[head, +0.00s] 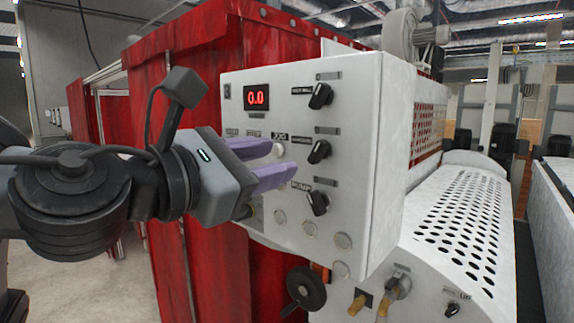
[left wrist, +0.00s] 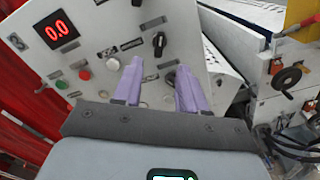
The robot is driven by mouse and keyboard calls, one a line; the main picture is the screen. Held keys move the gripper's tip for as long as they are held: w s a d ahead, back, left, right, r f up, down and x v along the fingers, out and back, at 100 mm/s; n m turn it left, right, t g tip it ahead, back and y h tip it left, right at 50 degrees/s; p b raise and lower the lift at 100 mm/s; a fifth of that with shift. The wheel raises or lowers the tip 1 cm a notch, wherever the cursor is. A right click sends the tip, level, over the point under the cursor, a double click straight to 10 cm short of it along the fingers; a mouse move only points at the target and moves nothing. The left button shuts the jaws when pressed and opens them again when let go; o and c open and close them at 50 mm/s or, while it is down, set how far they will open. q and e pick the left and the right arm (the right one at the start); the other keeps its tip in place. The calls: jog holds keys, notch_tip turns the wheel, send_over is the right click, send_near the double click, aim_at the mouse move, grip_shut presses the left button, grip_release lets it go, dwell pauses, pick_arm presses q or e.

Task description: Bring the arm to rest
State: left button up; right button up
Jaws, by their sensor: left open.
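My left gripper (head: 272,162) comes in from the left in the head view, in front of the white control panel (head: 235,95). Its two purple fingers are apart with nothing between them, also in the left wrist view (left wrist: 160,88). The fingertips appear close to the panel's face; whether they touch cannot be told. The panel has a red display (head: 257,98) reading 0.0 and several black knobs, among them a top knob (head: 320,96), a middle knob (head: 319,151) and a lower knob (head: 317,203). My right gripper is not in view.
Red curtains (head: 200,60) hang behind and beside the panel. A perforated white cover (head: 455,225) lies to the right. A black handwheel (head: 306,287) sits below the panel. The left wrist view shows a red button (left wrist: 85,75) and a green button (left wrist: 113,64). Open floor shows at lower left.

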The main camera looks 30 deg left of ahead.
pick_arm(q)
jog(key=shift+s+a, duration=0.2)
jog(key=shift+s, duration=0.4)
jog(key=shift+f, duration=0.1)
